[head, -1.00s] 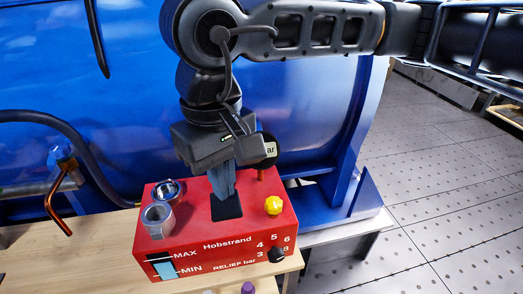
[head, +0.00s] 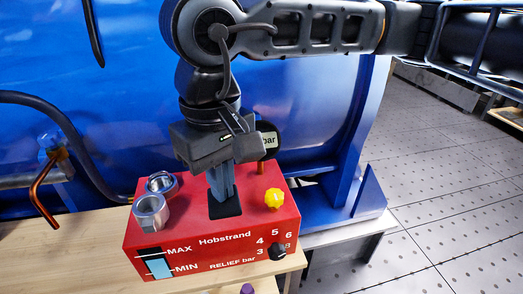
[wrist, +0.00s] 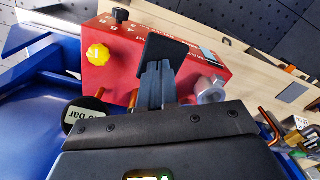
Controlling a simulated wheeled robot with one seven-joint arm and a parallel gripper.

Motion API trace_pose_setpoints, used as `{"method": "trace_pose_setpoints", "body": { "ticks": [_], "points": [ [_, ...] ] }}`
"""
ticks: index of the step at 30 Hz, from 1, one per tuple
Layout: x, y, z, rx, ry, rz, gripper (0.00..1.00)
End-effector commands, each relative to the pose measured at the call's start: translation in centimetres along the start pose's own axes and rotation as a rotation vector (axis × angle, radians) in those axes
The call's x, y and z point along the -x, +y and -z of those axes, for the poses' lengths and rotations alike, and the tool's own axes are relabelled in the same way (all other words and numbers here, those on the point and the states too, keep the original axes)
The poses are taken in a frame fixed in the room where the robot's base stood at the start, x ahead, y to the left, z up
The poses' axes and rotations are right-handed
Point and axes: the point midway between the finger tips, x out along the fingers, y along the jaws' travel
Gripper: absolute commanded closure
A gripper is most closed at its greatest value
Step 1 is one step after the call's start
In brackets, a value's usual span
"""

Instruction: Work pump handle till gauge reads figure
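The red pump box (head: 190,247), marked Hobstrand, sits on the wooden bench, and it also shows in the wrist view (wrist: 120,75). My gripper (head: 224,195) points down onto its top, with its grey-blue fingers close together at the dark square patch (head: 232,208) where the pump handle stands. The fingers hide the handle and appear closed around it; they also show in the wrist view (wrist: 156,85). The round black gauge (head: 268,141) stands behind my gripper, partly covered.
On the box are a yellow knob (head: 274,198), a black relief knob (head: 278,251), a sight glass (head: 159,267) marked MAX and MIN, and two metal ports (head: 150,212). A blue housing (head: 310,110) rises close behind. A copper pipe (head: 42,190) is at left. Open floor lies at right.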

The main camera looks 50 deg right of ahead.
Motion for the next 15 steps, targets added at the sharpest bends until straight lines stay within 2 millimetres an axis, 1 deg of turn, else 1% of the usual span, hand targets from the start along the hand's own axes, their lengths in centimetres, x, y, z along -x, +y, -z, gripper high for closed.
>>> {"method": "trace_pose_setpoints", "body": {
  "ticks": [1, 12, 14, 15],
  "points": [
    [-1.0, 0.1, 0.1, -0.001, 0.001, -0.001, 1.0],
    [-4.0, 0.3, 0.4, -0.001, 0.001, -0.002, 1.0],
    [-4.5, 0.3, 0.4, -0.001, 0.001, -0.002, 1.0],
    [-3.8, 0.3, 0.4, -0.001, 0.002, -0.001, 1.0]
  ]
}}
